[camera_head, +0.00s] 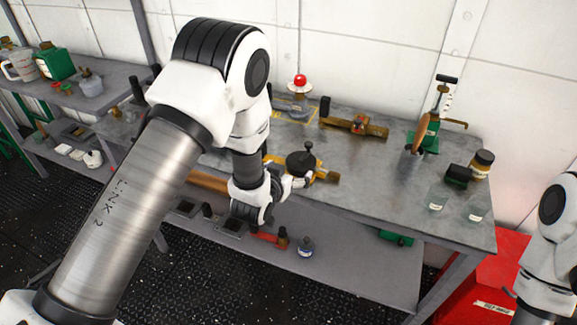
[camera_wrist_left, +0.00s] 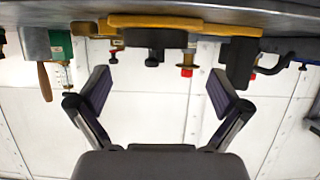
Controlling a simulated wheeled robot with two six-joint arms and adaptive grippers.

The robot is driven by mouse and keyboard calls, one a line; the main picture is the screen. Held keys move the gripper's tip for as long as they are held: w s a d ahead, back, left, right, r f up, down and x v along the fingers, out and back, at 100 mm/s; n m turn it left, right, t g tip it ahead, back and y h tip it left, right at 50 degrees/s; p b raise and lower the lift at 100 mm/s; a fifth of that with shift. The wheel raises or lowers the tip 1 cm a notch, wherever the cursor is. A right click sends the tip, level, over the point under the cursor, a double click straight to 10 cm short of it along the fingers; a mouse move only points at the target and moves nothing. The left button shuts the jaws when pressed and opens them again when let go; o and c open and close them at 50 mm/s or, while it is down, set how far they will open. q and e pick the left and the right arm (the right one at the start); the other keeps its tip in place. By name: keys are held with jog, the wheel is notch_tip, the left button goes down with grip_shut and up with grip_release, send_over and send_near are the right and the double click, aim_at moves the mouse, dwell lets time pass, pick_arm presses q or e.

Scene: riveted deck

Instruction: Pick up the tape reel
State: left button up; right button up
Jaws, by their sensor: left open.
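What looks like the tape reel (camera_head: 301,161), a dark round drum with a small upright knob and a yellow-orange frame, lies on the grey workbench (camera_head: 365,190) near its front edge. My left gripper (camera_head: 292,184) is at that edge, just in front of the reel, and partly covers its near side. The left wrist view appears upside down; there the yellow frame and dark drum (camera_wrist_left: 152,38) show beyond the open, empty fingers (camera_wrist_left: 160,90), roughly centred between them. My right arm shows at the right edge, but its gripper is outside the picture.
Behind the reel are a red-topped item (camera_head: 300,88) and a brass tool (camera_head: 355,126). To the right stand a green device (camera_head: 432,130), a dark jar (camera_head: 482,163) and clear glasses (camera_head: 437,197). A lower shelf holds small items. The bench right of the reel is mostly clear.

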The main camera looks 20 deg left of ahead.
aim_at(300, 161)
pick_arm(q)
jog(key=x, duration=0.2)
jog(key=p+x, duration=0.1)
jog(key=d+p+x, duration=0.1)
jog(key=x, duration=0.1)
jog(key=shift+w, duration=0.4)
jog(key=shift+w+a+f, duration=0.2)
jog(key=shift+w+f, duration=0.05)
jog(key=shift+s+d+r, duration=0.15)
jog(key=c, duration=1.3)
jog(key=shift+c, duration=1)
jog(key=shift+r, duration=0.1)
